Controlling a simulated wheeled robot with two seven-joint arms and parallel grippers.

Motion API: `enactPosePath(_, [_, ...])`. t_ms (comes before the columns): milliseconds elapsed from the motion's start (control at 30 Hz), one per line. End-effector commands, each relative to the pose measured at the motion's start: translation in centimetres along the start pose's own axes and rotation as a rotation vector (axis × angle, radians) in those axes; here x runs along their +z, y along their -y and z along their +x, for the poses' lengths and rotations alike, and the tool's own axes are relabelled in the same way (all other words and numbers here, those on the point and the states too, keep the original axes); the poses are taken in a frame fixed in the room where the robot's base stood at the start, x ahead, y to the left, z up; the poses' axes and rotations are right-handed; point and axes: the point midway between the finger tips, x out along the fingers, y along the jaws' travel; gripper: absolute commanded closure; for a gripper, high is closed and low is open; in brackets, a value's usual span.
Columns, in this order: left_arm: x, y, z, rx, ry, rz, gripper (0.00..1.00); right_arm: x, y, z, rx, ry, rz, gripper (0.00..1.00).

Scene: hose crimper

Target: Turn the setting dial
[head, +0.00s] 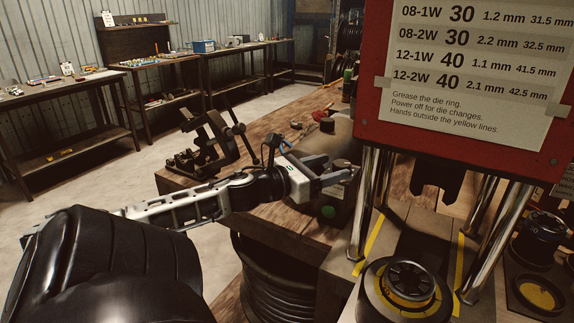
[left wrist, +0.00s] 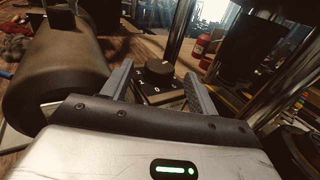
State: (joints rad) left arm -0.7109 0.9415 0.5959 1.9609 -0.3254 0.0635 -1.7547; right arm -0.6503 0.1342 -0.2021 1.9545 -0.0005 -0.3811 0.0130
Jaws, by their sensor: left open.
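A black round knob (left wrist: 158,73), which looks like the setting dial, sits on a small dark box with white marks, one reading 0, in the left wrist view. My left gripper (left wrist: 158,82) is open, with one finger on each side of the knob in that picture. I cannot tell whether the fingers touch it. In the head view my left gripper (head: 345,169) is beside the red panel's lower left corner, and the knob is not clearly visible there. My right gripper is not in view.
A dark cylindrical housing (head: 318,140) is beside my left gripper. Chrome columns (head: 365,215) stand to its right under the red panel (head: 480,145). A black part with a yellow ring (head: 405,288) sits in front. A black lever tool (head: 207,145) stands on the bench.

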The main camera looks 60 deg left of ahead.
Motion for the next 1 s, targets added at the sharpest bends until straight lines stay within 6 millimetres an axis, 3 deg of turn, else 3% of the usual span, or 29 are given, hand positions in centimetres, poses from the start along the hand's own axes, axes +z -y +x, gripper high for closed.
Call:
enactPosePath(300, [-0.2, -0.1, -8.1, 0.005, -0.004, -0.002, 0.41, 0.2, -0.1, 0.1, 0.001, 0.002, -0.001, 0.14])
enactPosePath(500, [-0.1, 0.0, -11.6, 0.003, 0.0, 0.0, 0.41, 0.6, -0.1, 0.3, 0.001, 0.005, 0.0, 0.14])
enactPosePath(700, [0.0, 0.0, -13.1, 0.0, 0.0, -0.001, 0.41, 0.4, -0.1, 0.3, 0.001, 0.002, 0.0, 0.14])
enactPosePath(1000, [0.0, 0.0, -13.2, -0.001, 0.0, 0.0, 0.41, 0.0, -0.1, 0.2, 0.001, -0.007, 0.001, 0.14])
